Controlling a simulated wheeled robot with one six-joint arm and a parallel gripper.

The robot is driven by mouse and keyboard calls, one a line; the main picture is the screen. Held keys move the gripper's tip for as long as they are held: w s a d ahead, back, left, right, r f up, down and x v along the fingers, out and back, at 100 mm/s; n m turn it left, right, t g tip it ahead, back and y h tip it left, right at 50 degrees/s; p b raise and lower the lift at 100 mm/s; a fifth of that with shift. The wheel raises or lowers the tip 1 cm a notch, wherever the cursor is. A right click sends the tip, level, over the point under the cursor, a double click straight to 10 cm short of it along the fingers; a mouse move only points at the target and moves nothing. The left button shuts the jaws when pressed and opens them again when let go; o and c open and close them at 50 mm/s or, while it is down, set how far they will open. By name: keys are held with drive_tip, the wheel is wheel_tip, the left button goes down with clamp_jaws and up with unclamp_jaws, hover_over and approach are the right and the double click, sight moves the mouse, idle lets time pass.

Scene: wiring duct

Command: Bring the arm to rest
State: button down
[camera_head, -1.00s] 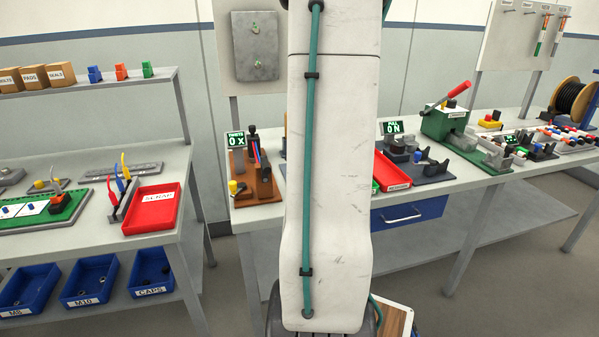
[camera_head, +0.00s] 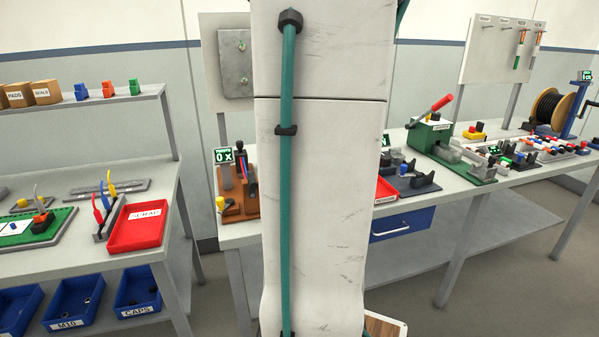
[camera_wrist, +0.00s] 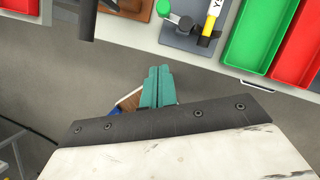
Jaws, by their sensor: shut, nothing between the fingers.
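My arm stands upright in the middle of the head view, a white link with a teal cable, and hides part of the right workbench. My gripper (camera_wrist: 158,88) shows in the wrist view as two teal fingers side by side, closed against each other with nothing between them. It hangs over the grey floor, apart from the bench edge. A small wood-coloured surface (camera_wrist: 130,102) lies partly hidden behind the fingers. The gripper is not visible in the head view.
The right bench (camera_head: 425,190) carries an orange-brown fixture (camera_head: 240,190), a green lever press (camera_head: 432,138) and a cable spool (camera_head: 552,108). The left bench holds a red scrap tray (camera_head: 139,227). In the wrist view, green (camera_wrist: 258,35) and red (camera_wrist: 300,50) trays lie near the bench edge.

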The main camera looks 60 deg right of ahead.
idle(0.5)
drive_tip(key=s+a+r+m+g+y, duration=0.1)
drive_tip(key=a+r+m, duration=0.3)
drive_tip(key=a+m, duration=2.7)
drive_tip(key=shift+a+m+g+y, duration=0.35)
drive_tip(key=shift+a+g, duration=0.55)
drive_tip(key=shift+a, duration=3.45)
drive_tip(key=shift+r, duration=0.1)
